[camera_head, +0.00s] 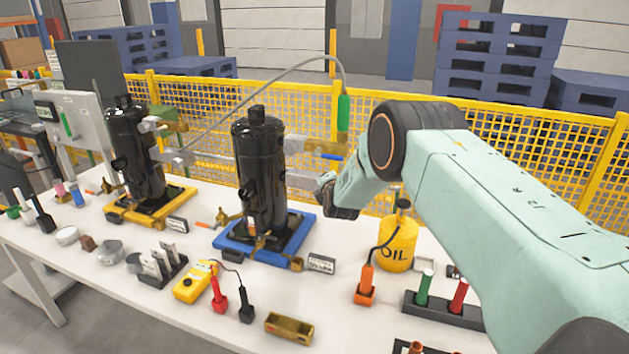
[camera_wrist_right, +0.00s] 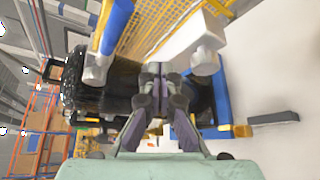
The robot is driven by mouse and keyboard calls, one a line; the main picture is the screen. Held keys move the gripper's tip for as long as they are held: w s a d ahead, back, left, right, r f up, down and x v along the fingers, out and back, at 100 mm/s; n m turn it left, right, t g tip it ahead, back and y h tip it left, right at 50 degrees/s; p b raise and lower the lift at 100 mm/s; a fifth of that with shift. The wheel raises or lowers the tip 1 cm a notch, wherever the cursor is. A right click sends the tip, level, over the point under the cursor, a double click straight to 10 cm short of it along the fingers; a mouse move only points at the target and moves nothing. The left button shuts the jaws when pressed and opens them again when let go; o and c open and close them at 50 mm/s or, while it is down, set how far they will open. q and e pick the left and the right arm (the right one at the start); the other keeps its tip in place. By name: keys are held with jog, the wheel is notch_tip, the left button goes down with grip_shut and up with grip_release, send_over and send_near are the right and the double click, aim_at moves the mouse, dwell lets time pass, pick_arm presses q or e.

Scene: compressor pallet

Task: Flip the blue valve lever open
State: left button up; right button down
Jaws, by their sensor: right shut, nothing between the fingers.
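The blue valve lever (camera_head: 332,156) lies roughly level at the valve on the right side of the black compressor (camera_head: 262,175) with the blue base. In the right wrist view the blue lever (camera_wrist_right: 114,28) shows large at the upper left, running from a pale round joint. My right gripper (camera_head: 322,188) reaches in from the right, just below the lever and beside the compressor. In the right wrist view its fingers (camera_wrist_right: 155,70) are shut and empty, apart from the lever. My left gripper is not in view.
A second black compressor (camera_head: 138,160) on a yellow base stands to the left. A yellow oil can (camera_head: 399,246) stands below my right forearm. A yellow multimeter (camera_head: 192,284) and a brass block (camera_head: 289,328) lie on the white table. Yellow mesh fencing (camera_head: 540,150) runs behind.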

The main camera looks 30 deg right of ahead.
jog(key=shift+s+a+r+m, duration=1.1)
jog(key=shift+s+a+r, duration=1.4)
jog(key=shift+a, duration=0.7)
jog(key=s+a+f+m+g+y+b, duration=0.2)
jog(key=s+a+f+m+g, duration=0.15)
jog(key=s+f+m, duration=0.45)
jog(key=s+a+f+m+g+y+b, duration=0.2)
jog(key=s+a+f+m, duration=0.25)
jog(key=s+f, duration=0.65)
jog(key=s+a+f+m+g+b, duration=0.1)
jog(key=s+a+f+g+b, duration=0.1)
jog(key=s+f+b, duration=0.2)
jog(key=s+a+f+m+g+y+b, duration=0.1)
jog(key=s+f+b, duration=0.4)
jog(key=s+f, duration=0.6)
jog(key=s+a+f+m+g+b, duration=0.3)
jog(key=s+f, duration=0.5)
jog(key=s, duration=1)
jog(key=shift+a+g+y+b, duration=0.4)
jog(key=shift+a+g+b, duration=0.25)
jog(key=shift+g, duration=0.4)
